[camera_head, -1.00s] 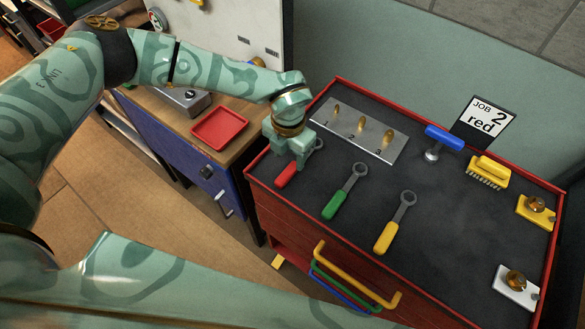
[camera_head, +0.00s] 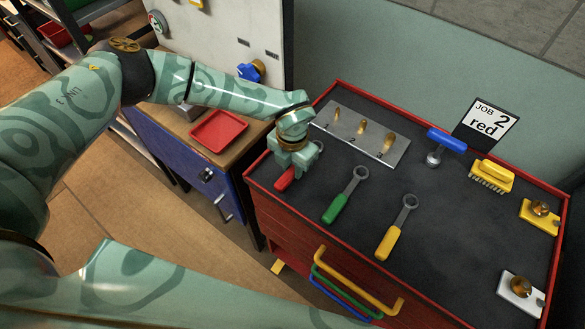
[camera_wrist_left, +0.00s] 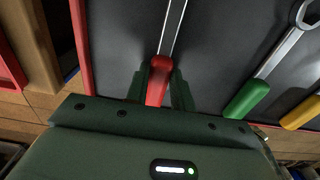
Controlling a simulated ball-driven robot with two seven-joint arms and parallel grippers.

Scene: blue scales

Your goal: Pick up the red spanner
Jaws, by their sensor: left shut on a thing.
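The red spanner (camera_head: 285,179) lies at the left end of the dark bench top, its handle towards the front edge. It also shows in the left wrist view (camera_wrist_left: 159,80), where its red handle is between the two fingers. My left gripper (camera_head: 292,178) comes down over it from above and is shut on the handle. The gripper hides the middle of the spanner. I cannot tell whether the spanner is clear of the top. My right gripper is not in view.
A green spanner (camera_head: 336,207) and a yellow spanner (camera_head: 388,243) lie to the right. A grey plate (camera_head: 378,144) with numbered brass pegs stands behind.

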